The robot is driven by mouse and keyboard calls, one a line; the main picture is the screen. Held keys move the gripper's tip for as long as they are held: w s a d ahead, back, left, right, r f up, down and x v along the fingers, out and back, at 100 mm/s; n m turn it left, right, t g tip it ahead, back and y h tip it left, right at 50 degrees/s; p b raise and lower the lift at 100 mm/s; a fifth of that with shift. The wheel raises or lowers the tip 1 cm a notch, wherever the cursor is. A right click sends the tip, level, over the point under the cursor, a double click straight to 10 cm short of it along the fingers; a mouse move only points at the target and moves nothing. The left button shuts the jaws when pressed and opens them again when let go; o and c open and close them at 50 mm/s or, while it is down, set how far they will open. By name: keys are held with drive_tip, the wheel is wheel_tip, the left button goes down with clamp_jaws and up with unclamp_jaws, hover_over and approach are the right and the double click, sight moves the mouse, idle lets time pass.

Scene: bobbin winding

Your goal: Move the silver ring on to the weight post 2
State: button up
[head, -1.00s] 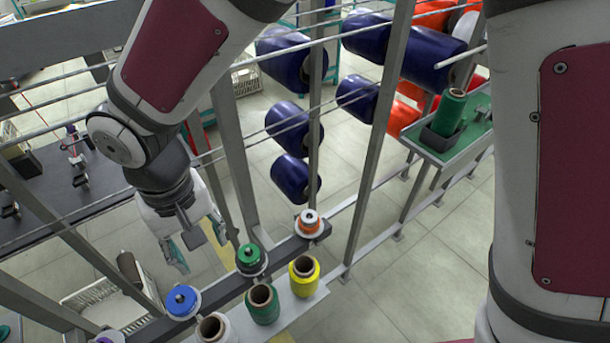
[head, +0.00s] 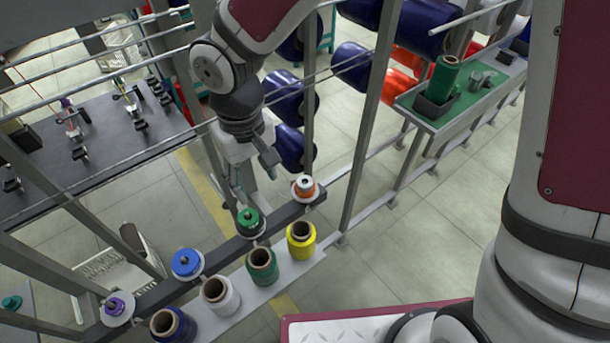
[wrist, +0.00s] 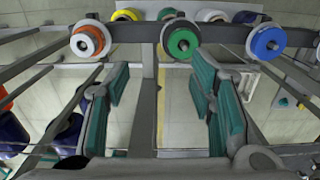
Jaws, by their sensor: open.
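My gripper (head: 253,172) is open and empty, behind the dark bar (head: 215,247) and close to its green-topped and orange-topped posts. In the wrist view, my gripper (wrist: 160,100) shows its teal pads wide apart with nothing between them. The bar carries a purple-topped post (head: 118,305), a blue-topped post (head: 184,262), a green-topped post (head: 249,221) and an orange-topped post (head: 305,186), each with a pale disc around it. The green-topped post also shows in the wrist view (wrist: 182,42). I cannot tell which part is the silver ring or which post is number 2.
A front ledge holds yellow (head: 301,240), green (head: 262,267), white (head: 220,296) and dark blue (head: 173,325) spools. Upright frame posts and thin rods surround my arm. A green-topped stand (head: 432,112) with a green spool is at right; a dark table (head: 95,150) is at left.

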hover_over(305, 183)
drive_tip(key=shift+w+f+b, duration=0.1)
drive_tip(key=shift+f+b, duration=2.4)
drive_tip(key=shift+f, duration=2.05)
clamp_jaws()
drive_tip(key=shift+r, duration=0.15)
drive_tip(key=shift+r+p, duration=1)
drive_tip(key=shift+r, duration=0.15)
